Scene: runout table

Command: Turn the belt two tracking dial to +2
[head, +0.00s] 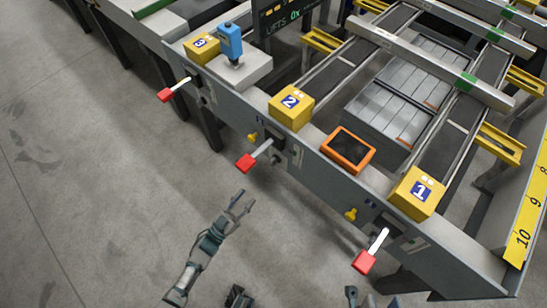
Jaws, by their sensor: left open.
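The yellow block marked 2 (291,108) sits on the grey side rail of the runout table. Below it on the rail's face are a small yellow knob (252,138), a dark fitting and a lever with a red grip (246,163). I cannot tell which part is the tracking dial, and no scale or setting is readable. My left gripper (243,203) is open and empty, below and left of the red grip, apart from it. Grey parts at the bottom edge look like my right gripper (368,300), mostly cut off.
Block 1 (418,194), another yellow knob (351,214) and a red-gripped lever (365,262) are at right. Block 3 (201,47) and its red-gripped lever (166,96) are at upper left. An orange-framed screen (348,150) sits on the rail. The floor at left is clear.

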